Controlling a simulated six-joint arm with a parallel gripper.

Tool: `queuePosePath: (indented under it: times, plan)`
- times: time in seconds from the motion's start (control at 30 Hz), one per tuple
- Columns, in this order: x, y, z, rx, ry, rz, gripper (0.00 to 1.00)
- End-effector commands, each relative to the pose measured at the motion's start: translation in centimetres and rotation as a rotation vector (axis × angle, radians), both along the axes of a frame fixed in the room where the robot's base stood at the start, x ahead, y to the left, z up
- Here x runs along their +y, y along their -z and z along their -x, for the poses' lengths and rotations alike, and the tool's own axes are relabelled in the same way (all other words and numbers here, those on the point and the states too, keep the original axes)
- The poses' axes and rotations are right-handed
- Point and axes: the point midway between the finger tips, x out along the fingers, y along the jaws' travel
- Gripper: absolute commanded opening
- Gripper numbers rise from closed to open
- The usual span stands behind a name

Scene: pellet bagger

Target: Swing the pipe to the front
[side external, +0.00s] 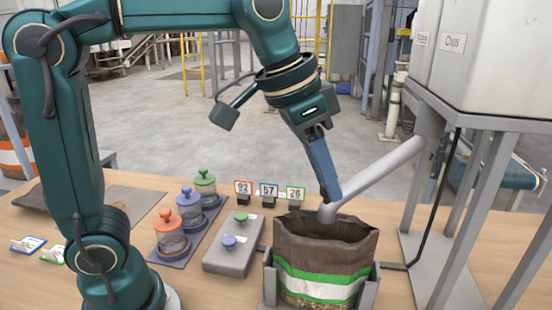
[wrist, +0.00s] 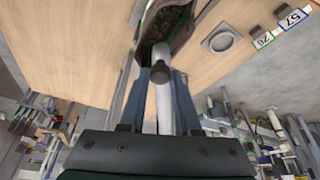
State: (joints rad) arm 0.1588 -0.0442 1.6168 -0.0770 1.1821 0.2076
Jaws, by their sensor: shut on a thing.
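The grey pipe (side external: 380,170) slopes down from the hopper on the right. Its lower end is over the open mouth of a brown bag (side external: 325,268) with green and white bands. My gripper (side external: 331,197) comes down from above and is shut at the pipe's lower end. In the wrist view the pipe (wrist: 164,108) runs between the blue fingers of my gripper (wrist: 163,80), with a dark round part near the fingertips. The bag (wrist: 178,24) shows just beyond them, partly hidden by the pipe.
The white hopper (side external: 470,60) stands on a grey frame (side external: 485,190) at right. Left of the bag are a button box (side external: 231,252), several lidded jars (side external: 170,238) and number signs (side external: 268,190). The bag sits in a grey holder (side external: 269,283).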

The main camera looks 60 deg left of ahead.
Motion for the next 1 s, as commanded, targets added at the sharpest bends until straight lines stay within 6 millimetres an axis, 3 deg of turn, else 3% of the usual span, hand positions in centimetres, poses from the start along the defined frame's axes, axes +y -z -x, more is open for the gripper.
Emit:
queuePosePath:
  times: [1.0]
  plan:
    - [0.69, -0.10, -0.14, -0.001, 0.027, 0.002, 0.00]
